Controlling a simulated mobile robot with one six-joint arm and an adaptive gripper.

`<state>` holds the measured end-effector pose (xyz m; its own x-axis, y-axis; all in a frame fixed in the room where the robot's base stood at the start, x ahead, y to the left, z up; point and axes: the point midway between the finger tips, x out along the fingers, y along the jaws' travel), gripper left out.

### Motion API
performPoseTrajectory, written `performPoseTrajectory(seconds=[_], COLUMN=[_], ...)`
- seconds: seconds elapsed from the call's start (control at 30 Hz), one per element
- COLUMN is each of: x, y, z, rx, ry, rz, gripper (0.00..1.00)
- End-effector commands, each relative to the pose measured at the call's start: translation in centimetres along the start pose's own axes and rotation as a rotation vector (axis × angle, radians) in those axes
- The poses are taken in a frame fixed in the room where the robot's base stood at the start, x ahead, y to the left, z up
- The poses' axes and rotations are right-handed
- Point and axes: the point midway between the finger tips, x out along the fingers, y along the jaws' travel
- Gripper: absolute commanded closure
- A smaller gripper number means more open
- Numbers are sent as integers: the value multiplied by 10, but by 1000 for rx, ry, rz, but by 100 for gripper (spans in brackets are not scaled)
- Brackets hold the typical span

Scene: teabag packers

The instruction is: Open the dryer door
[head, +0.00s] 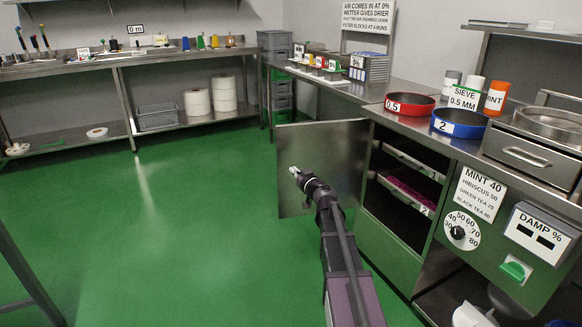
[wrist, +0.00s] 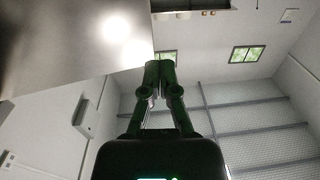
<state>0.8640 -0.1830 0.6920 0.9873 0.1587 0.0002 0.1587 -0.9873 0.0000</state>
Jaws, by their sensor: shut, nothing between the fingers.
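The dryer door (head: 322,165) is a flat grey metal panel in the head view. It stands swung outward from the left side of the dryer opening. Inside the opening are trays (head: 408,190), one holding dark pink material, the lower one marked 2. My gripper (head: 293,171) is in front of the door panel in the head view, with its fingers closed and empty. Whether it touches the panel is unclear. In the wrist view my gripper (wrist: 160,64) points up, and a grey metal surface (wrist: 70,40), probably the door, fills the upper left.
A dial (head: 461,231) and a damp display (head: 541,233) are on the dryer front at right. A red sieve (head: 410,106) and a blue sieve (head: 459,124) stand on the counter above. A steel bench (head: 120,60) lines the back wall. The green floor at left is clear.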

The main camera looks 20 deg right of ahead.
Motion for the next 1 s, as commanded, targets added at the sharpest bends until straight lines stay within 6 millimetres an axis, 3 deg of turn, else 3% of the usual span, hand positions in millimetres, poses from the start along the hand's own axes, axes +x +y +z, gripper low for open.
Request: performPoseTrajectory(seconds=[0.2, 1.0], x=[-16, -19], y=[-5, -6], z=[0, -5], rx=[0, -4], ry=[0, 19], rz=[0, 48], gripper=[100, 100])
